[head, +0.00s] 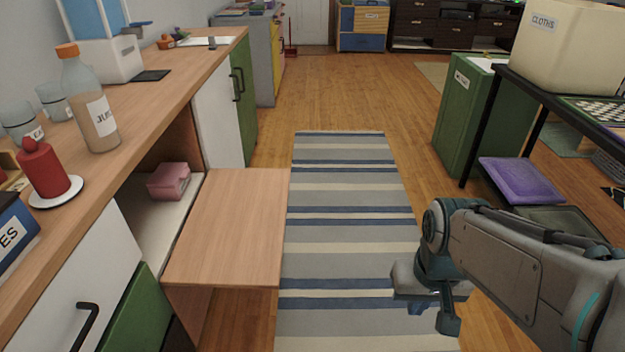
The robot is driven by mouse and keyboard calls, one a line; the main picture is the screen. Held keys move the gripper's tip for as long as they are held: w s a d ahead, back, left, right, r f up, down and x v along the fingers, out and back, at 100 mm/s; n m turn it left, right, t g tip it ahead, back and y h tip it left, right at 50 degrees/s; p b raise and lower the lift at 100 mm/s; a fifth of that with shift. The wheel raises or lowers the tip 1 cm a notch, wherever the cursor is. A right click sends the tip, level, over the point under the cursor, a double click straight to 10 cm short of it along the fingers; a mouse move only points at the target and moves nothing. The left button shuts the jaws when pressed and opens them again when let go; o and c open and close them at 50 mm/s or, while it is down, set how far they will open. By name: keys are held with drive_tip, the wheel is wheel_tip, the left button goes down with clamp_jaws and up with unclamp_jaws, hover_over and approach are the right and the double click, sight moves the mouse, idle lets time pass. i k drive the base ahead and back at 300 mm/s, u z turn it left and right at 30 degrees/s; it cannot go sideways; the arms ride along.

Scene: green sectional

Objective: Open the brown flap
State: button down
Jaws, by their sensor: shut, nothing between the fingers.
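The brown flap (229,226) is on the left side of the head view. It is hinged low at the front of the counter and lies folded down, about level, sticking out over the floor. The compartment behind it is open, and a pink box (169,181) sits on its white shelf (153,230). My gripper (432,312) is at the lower right, over the striped rug and well apart from the flap. It is shut and empty.
A wooden counter (183,78) runs along the left, with a juice bottle (98,118) and a red candle (45,172). A striped rug (345,180) covers the clear aisle. A green cabinet (464,115) and a black table (483,135) stand on the right.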

sight(232, 236)
drive_tip(key=z, duration=0.2)
drive_tip(key=i, duration=1.05)
drive_tip(key=u, duration=0.5)
